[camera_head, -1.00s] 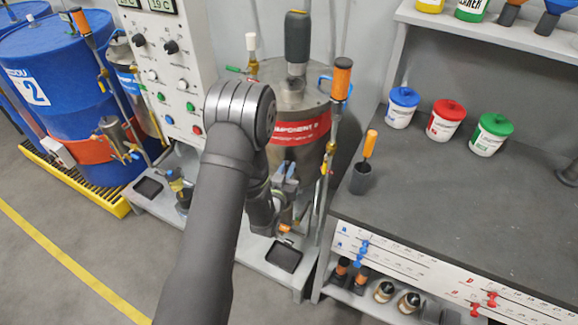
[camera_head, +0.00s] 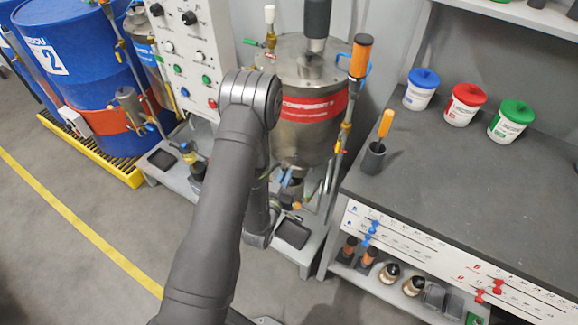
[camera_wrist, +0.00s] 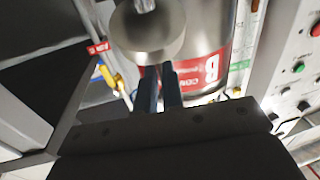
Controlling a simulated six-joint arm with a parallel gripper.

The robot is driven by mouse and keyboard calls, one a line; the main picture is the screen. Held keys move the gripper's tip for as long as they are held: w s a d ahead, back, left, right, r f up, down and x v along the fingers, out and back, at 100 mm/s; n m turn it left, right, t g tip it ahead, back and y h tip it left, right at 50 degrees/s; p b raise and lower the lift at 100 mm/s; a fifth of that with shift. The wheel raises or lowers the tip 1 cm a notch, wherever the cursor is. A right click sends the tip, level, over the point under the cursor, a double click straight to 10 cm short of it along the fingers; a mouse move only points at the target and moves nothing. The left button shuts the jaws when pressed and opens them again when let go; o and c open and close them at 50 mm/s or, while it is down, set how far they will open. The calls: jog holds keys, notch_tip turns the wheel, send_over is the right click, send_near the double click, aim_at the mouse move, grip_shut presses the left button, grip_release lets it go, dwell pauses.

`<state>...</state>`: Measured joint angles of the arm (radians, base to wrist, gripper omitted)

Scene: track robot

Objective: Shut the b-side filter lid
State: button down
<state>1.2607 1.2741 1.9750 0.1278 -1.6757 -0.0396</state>
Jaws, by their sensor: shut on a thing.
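The b-side filter lid (camera_wrist: 150,32) looks like a round brushed-metal disc with a small stem, at the top of the wrist view. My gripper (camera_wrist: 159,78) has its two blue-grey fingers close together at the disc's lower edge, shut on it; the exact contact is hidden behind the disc. In the head view my gripper (camera_head: 287,178) is at the lower front of the steel Component B tank (camera_head: 312,120). My arm hides part of that spot, and the filter body cannot be made out clearly there.
A black drip tray (camera_head: 293,232) lies below on the grey stand. An upright pipe with an orange handle (camera_head: 361,55) stands close to the right. A control panel (camera_head: 187,60) is to the left. A grey workbench (camera_head: 450,190) with several lidded tubs stands at the right.

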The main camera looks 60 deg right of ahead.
jog(key=shift+w+a+f, duration=0.25)
jog(key=shift+w+f, duration=0.05)
jog(key=shift+f, duration=0.2)
jog(key=c, duration=1.9)
grip_release()
jog(key=shift+o, duration=0.8)
jog(key=shift+s+d+r, duration=0.1)
jog(key=s+a, duration=0.1)
jog(key=a, duration=0.6)
jog(key=shift+s+a, duration=0.15)
jog(key=shift+a, duration=0.1)
jog(key=shift+d, duration=0.1)
jog(key=w+d, duration=0.1)
jog(key=d, duration=0.6)
jog(key=shift+w, duration=0.2)
